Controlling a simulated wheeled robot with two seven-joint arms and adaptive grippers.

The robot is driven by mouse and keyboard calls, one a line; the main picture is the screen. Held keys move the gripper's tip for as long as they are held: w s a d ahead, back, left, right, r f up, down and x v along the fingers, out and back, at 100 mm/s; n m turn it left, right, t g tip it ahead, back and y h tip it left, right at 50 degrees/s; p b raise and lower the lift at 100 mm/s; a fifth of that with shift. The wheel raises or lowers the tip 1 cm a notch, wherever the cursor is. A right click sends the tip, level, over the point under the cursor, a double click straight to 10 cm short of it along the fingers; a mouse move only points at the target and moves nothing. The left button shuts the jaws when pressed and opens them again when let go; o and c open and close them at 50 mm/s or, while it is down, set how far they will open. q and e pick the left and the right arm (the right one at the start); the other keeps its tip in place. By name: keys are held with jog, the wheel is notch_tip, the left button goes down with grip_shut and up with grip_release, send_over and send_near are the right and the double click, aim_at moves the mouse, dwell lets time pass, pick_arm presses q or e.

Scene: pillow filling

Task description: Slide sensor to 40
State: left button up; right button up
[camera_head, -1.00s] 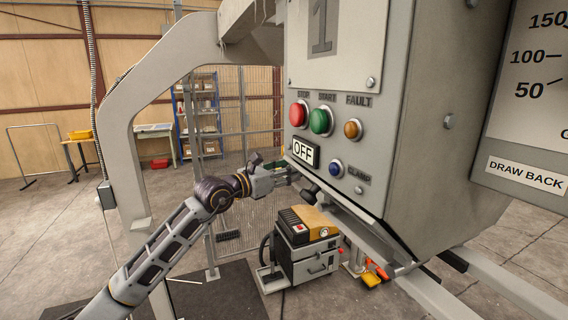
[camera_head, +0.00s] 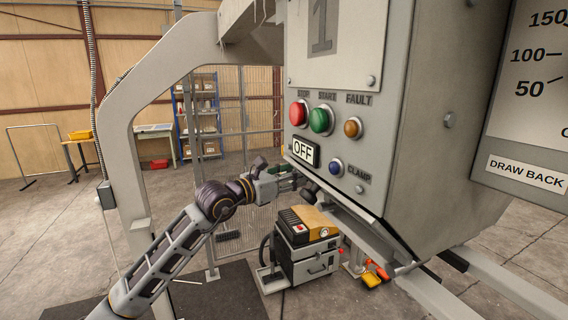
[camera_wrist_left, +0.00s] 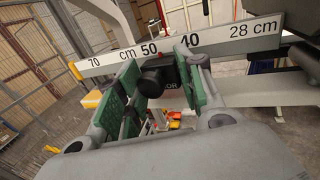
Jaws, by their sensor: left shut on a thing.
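My left gripper (camera_head: 288,180) reaches under the lower left corner of the grey control box (camera_head: 425,130) in the head view. In the left wrist view its green-padded fingers (camera_wrist_left: 160,88) stand on either side of a dark round knob, which looks like the sensor (camera_wrist_left: 153,80), and are shut on it. The white scale bar (camera_wrist_left: 230,38) runs behind, marked 70, 50, 40 and 28 cm from left to right. The knob appears below the 50 and 40 marks; the angle hides its exact reading. My right gripper is not in view.
The box carries a red STOP button (camera_head: 298,113), a green START button (camera_head: 320,120), an OFF display (camera_head: 304,151) and a blue CLAMP button (camera_head: 336,167) close above my gripper. A grey machine with a yellow top (camera_head: 307,225) stands below.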

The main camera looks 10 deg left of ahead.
pick_arm(q)
jog(key=shift+s+d+f, duration=0.1)
jog(key=shift+s+d, duration=0.4)
jog(key=shift+s, duration=0.2)
jog(key=shift+s+d+f, duration=0.1)
jog(key=shift+s+d, duration=0.35)
jog(key=shift+s, duration=0.25)
jog(key=o, duration=0.7)
jog(key=shift+o, duration=0.3)
jog(key=shift+a+r, duration=0.1)
jog(key=shift+b, duration=0.3)
jog(key=b+v, duration=0.5)
jog(key=v, duration=0.4)
